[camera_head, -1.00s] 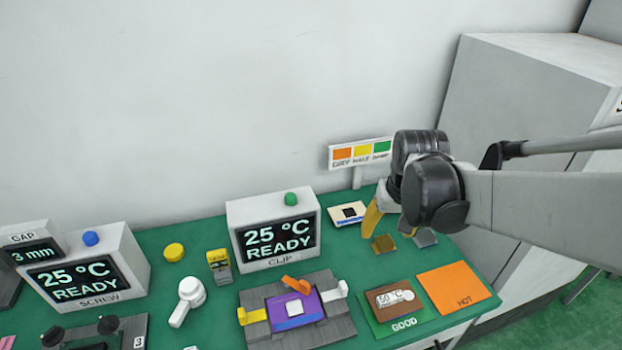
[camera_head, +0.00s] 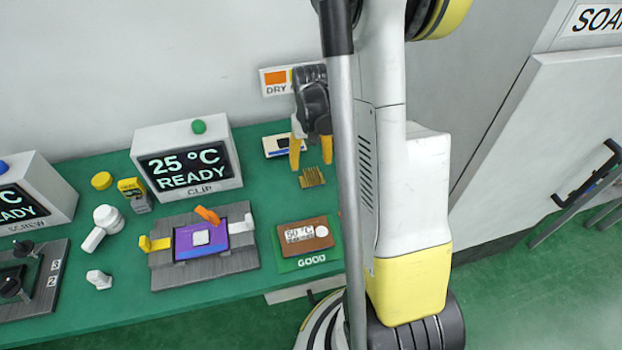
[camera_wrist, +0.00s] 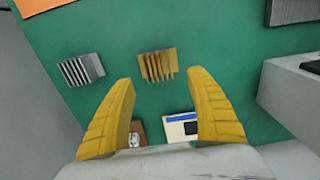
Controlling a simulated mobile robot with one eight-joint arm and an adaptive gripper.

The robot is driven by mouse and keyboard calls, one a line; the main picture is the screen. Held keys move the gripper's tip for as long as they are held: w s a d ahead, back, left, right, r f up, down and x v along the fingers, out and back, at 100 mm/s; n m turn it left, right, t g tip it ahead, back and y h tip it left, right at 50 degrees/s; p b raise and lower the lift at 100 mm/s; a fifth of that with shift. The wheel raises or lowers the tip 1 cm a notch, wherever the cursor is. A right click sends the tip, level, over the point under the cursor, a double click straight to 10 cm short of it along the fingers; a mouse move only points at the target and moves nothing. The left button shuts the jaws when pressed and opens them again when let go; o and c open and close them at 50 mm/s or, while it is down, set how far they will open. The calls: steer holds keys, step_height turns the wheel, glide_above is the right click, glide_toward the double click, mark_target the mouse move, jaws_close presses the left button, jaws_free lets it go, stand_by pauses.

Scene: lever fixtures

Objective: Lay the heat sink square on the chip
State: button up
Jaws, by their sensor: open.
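A gold finned heat sink (camera_head: 312,177) sits on the green bench; in the wrist view it (camera_wrist: 157,65) lies just beyond and between my fingertips. A silver finned heat sink (camera_wrist: 82,71) lies to its left in the wrist view; my arm hides it in the head view. My gripper (camera_head: 310,160) points down, open and empty, its yellow fingers apart above the bench near the gold heat sink. The pale square chip (camera_head: 201,238) sits bare on a purple board (camera_head: 184,247) in the grey clip fixture (camera_head: 165,276).
The fixture has a yellow lever (camera_head: 154,244), an orange lever (camera_head: 207,215) and a white lever (camera_head: 242,225). The CLIP display (camera_head: 187,162) reads 25 °C READY behind it. A brown board (camera_head: 293,229) lies on the green GOOD mat (camera_head: 306,262). A white card (camera_wrist: 182,128) lies near my fingers.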

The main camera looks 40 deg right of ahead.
mark_target(311, 172)
steer(key=f+b, duration=0.2)
steer(key=f, duration=0.3)
steer(key=shift+s+f+b, duration=0.15)
steer(key=shift+s+b, duration=0.05)
steer(key=shift+b, duration=0.15)
steer(key=c, duration=1.3)
